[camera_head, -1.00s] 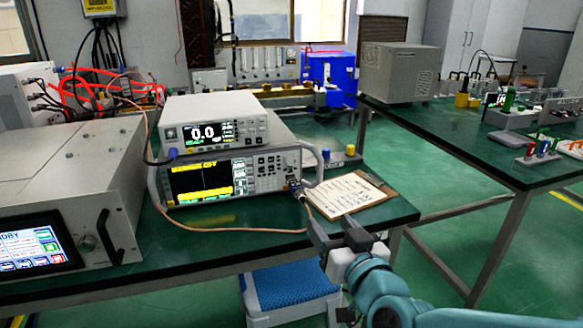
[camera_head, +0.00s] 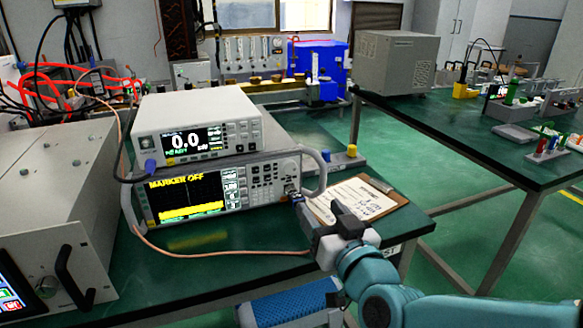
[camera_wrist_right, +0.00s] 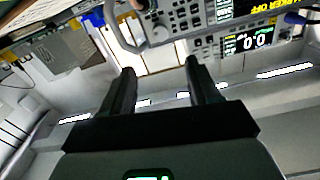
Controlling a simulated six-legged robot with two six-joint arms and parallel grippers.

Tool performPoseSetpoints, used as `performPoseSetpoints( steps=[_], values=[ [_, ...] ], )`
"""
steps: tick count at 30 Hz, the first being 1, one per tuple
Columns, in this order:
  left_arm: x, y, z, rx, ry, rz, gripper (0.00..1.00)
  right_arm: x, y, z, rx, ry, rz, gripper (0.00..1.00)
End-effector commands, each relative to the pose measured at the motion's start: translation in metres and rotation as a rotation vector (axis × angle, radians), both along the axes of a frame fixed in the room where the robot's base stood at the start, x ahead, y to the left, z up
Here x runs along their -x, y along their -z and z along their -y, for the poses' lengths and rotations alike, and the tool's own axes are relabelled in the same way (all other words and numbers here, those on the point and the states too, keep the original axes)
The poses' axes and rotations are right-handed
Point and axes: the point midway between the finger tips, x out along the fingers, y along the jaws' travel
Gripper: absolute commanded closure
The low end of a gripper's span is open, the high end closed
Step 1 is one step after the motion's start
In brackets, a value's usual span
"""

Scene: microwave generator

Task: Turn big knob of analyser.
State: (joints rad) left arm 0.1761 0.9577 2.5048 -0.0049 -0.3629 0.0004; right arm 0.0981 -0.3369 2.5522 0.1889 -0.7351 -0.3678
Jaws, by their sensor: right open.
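The analyser (camera_head: 215,191) is the lower instrument on the green bench, with yellow text "MARKER OFF" on its dark screen. Its big knob (camera_head: 289,168) is at the upper right of the front panel. My right gripper (camera_head: 318,210) is open and empty, in front of and below the panel's right end, apart from the knob. In the right wrist view, the two spread fingers (camera_wrist_right: 160,68) have nothing between them, and the analyser panel (camera_wrist_right: 195,18) appears upside down at the top. My left gripper is not in view.
A white meter (camera_head: 195,125) reading 0.0 sits on the analyser. A clipboard (camera_head: 362,199) lies right of the analyser, behind my gripper. A large grey cabinet (camera_head: 60,265) stands at left.

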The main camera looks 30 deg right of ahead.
Motion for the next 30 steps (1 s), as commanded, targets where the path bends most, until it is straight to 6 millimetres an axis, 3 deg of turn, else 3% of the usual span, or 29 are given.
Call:
performPoseSetpoints(
  steps=[5,20,22,30],
  values=[
    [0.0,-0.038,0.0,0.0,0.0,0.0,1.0,-0.02,-0.009,0.005,0.001,0.001,-0.011,0.39],
    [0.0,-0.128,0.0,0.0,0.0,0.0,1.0,-0.069,-0.007,0.016,-0.006,-0.003,-0.007,0.39],
    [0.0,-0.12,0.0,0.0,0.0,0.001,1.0,-0.087,-0.001,0.02,-0.003,-0.003,0.001,0.39],
    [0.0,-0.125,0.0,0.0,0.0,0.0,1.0,-0.135,0.0,0.032,-0.003,-0.003,0.001,0.39]
  ],
)
